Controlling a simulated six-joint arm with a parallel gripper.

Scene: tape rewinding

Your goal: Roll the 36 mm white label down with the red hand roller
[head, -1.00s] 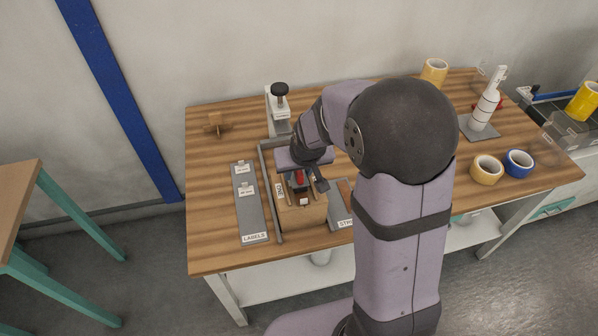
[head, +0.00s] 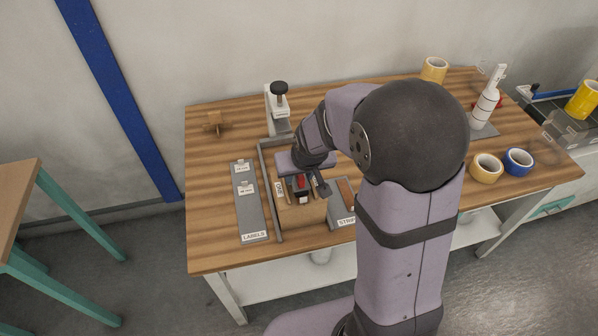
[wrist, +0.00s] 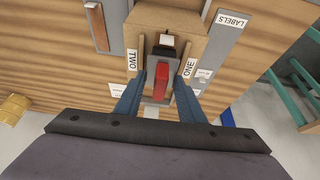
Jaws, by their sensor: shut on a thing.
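My gripper (wrist: 158,98) is shut on the red hand roller (wrist: 160,84), which has a red handle and a grey body. The roller is over the cardboard box (wrist: 190,20) and also shows in the head view (head: 302,182). A white label (wrist: 166,40) lies on the box just beyond the roller in the wrist view. The roller's dark end is close to the label; I cannot tell whether they touch. My wrist partly hides the box (head: 312,213) in the head view.
The grey LABELS strip (head: 248,215) holds two small white labels at the left. The STRIPS board (head: 341,214) is to the right. A white clamp-like device (head: 278,108) stands behind. Tape rolls (head: 487,168) lie at the right. The table's left side is mostly clear.

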